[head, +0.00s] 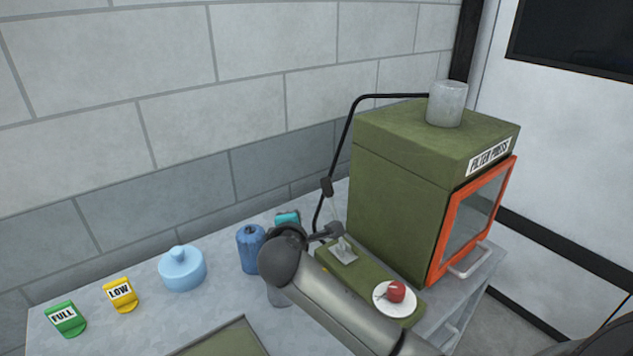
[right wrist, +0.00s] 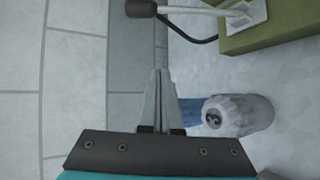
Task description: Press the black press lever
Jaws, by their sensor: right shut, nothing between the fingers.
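The press lever has a black knob (head: 327,187) on a thin pale rod. It stands tilted from a metal bracket (head: 343,252) on a low green base beside the filter press (head: 405,170). In the right wrist view the lever's knob (right wrist: 141,8) is at the top, its rod running right to the bracket. My right gripper (right wrist: 160,75) is shut and empty, its fingers pointing toward the knob with a gap in the picture. In the head view my right arm reaches in from the lower right, and the fingers cannot be made out clearly. My left gripper is not in view.
A red button (head: 396,292) on a white disc sits on the green base. A black hose (head: 350,115) loops behind the lever. A blue can (head: 250,248), light-blue container (head: 182,268), yellow LOW tag (head: 121,295) and green FULL tag (head: 66,319) stand left. A grey can (right wrist: 240,115) is near my gripper.

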